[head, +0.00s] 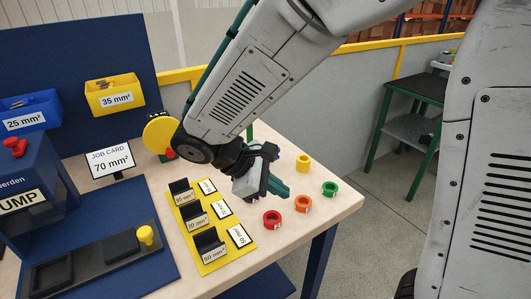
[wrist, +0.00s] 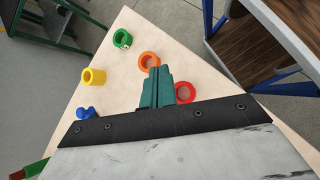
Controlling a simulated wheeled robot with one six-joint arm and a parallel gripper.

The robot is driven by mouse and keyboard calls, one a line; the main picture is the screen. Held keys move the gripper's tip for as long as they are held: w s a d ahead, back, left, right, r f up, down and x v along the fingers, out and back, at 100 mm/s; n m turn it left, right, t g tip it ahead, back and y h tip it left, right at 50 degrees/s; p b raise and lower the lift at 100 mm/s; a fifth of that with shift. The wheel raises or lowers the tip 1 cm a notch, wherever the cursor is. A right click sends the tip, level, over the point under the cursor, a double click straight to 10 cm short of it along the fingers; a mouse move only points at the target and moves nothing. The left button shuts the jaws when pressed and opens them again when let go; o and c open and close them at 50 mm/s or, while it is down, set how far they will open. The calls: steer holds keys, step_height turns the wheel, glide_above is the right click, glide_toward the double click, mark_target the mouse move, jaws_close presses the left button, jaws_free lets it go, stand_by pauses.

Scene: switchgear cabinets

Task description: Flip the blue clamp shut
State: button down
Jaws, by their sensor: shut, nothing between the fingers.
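A small lobed blue piece (wrist: 86,113), the only thing here that could be the blue clamp, sits on the wooden table at lower left in the wrist view, partly cut off by my gripper's dark body. In the head view only a bit of blue (head: 279,156) shows behind my gripper. I cannot tell whether it is open or shut. My gripper (head: 278,187) has green fingers pressed together, empty, above the table near the coloured rings. In the wrist view the fingertips (wrist: 157,72) point towards the orange ring, apart from the blue piece.
Yellow (wrist: 94,77), green (wrist: 122,38), orange (head: 303,203) and red (head: 272,218) rings stand around my gripper. A yellow rack (head: 213,263) with labelled black holders is at left. Behind are a job card (head: 111,160) and bins. The table's right edge is close.

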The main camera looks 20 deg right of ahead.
steer(key=w+a+f+n+t+h, duration=0.1)
steer(key=w+a+n, duration=0.1)
steer(key=w, duration=0.1)
steer(key=w+a+f+n+t+h, duration=0.1)
steer(key=w+a+n+t+h, duration=0.1)
steer(key=w+a+n, duration=0.1)
steer(key=w+a+f+n+t+h, duration=0.1)
steer(key=w+a+n+t, duration=0.1)
steer(key=w+a+n, duration=0.1)
steer(key=shift+w+a+f, duration=0.2)
steer(key=shift+w+f, duration=0.15)
steer(key=shift+w, duration=0.1)
steer(key=w+r+n+t, duration=0.1)
steer(key=w+a+r+n+t+h, duration=0.1)
steer(key=w, duration=0.1)
steer(key=shift+w+r, duration=0.2)
steer(key=shift+r, duration=0.1)
steer(key=shift+r+n, duration=0.25)
steer(key=shift+n, duration=0.05)
steer(key=shift+w+d, duration=0.1)
steer(key=shift+d, duration=0.05)
steer(key=x, duration=1.3)
steer(key=shift+w+d, duration=0.25)
steer(key=shift+d, duration=0.05)
steer(key=shift+t, duration=0.5)
